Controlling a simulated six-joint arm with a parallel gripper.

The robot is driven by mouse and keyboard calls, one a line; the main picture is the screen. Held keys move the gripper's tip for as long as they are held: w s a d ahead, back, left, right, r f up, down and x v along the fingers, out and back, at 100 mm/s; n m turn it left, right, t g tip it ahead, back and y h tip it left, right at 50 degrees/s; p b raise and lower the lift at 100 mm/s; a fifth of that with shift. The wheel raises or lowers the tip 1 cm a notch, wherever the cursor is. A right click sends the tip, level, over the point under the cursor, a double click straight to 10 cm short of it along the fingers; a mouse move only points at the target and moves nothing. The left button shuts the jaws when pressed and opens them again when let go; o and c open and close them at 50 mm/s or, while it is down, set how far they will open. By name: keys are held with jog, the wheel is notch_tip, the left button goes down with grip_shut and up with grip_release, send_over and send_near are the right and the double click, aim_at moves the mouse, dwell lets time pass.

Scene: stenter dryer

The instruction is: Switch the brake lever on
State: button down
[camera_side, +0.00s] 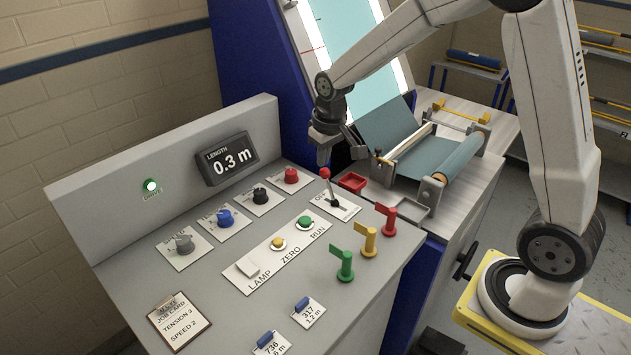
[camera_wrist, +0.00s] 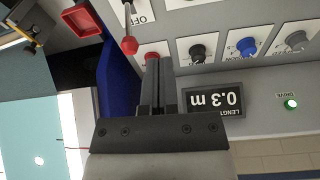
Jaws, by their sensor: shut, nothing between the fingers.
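A small lever with a red ball knob (camera_side: 325,173) stands on a white plate at the far right of the control panel. In the wrist view its red knob (camera_wrist: 129,45) and thin shaft show at the top, beside a plate reading OFF (camera_wrist: 144,14). I take it for the brake lever; its name is not readable. My gripper (camera_side: 322,160) points down just above the knob. In the wrist view my gripper (camera_wrist: 158,62) has its fingers together and empty, with the tips just to the right of the knob. Whether they touch it I cannot tell.
Red, black, blue and grey knobs (camera_side: 184,244) line the panel below the length display (camera_side: 227,158), which reads 0.3 m. Green, yellow and red flag handles (camera_side: 386,220) stand to the right. A red tray (camera_side: 352,182) and a roller frame (camera_side: 433,190) lie behind the lever.

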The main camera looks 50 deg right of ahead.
aim_at(329, 185)
jog(key=w+d+m, duration=0.1)
jog(key=w+d, duration=0.5)
jog(key=w, duration=0.3)
jog(key=shift+w+d+r+g, duration=0.15)
jog(key=shift+w+r+g, duration=0.15)
jog(key=shift+w+g, duration=0.1)
jog(key=f, duration=0.6)
jog(key=w+f, duration=0.1)
jog(key=f, duration=0.3)
jog(key=shift+d, duration=0.3)
jog(key=shift+s+a+r, duration=0.15)
jog(key=shift+s, duration=0.5)
jog(key=shift+s+a+r, duration=0.1)
jog(key=shift+s+r, duration=0.1)
jog(key=shift+s, duration=0.4)
jog(key=shift+s+a+r, duration=0.15)
jog(key=shift+s, duration=0.5)
